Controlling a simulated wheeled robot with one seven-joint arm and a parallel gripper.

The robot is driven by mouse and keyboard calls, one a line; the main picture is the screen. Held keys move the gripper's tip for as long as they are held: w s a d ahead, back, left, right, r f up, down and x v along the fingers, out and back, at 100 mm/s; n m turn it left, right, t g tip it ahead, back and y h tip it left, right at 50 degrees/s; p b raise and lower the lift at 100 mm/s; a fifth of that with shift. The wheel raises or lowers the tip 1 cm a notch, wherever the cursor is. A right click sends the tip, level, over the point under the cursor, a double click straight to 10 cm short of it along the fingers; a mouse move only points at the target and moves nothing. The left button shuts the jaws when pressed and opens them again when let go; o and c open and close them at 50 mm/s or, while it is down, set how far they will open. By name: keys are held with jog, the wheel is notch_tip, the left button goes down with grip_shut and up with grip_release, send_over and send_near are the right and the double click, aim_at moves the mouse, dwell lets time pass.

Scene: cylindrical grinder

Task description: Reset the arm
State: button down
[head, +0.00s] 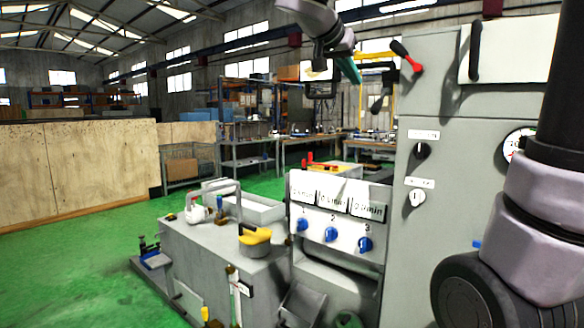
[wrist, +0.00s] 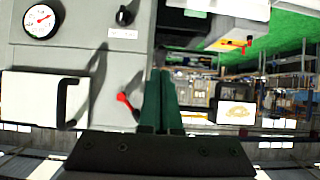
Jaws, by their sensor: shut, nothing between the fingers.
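My gripper (head: 349,68) is raised in front of the upper left part of the grey machine cabinet (head: 440,95). In the wrist view its green fingers (wrist: 160,78) lie together, shut and with nothing between them. A red-and-black lever (head: 406,56) on the cabinet's left edge is to the right of the gripper in the head view. The lever also shows left of the fingers in the wrist view (wrist: 127,105); I cannot tell how far apart they are in depth.
The cabinet bears black and white knobs (head: 421,150) and a round gauge (wrist: 41,21). Below is a panel with blue knobs (head: 331,234). A grey bench (head: 215,245) with a yellow-topped item (head: 255,236) stands left. Green floor (head: 75,255) at left is clear.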

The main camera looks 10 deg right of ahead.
jog(key=s+d+f+n+y, duration=0.1)
jog(key=s+f+n+y, duration=0.1)
jog(key=s+f+y, duration=0.3)
jog(key=s+d+f+n+g+y, duration=0.1)
jog(key=s+d+f+n+y, duration=0.1)
jog(key=s+f+y, duration=0.3)
jog(key=s+f, duration=0.4)
jog(key=f, duration=0.2)
jog(key=shift+s+d+f+n+y, duration=0.25)
jog(key=shift+s+n+y, duration=0.05)
jog(key=shift+s, duration=0.1)
jog(key=shift+a, duration=0.1)
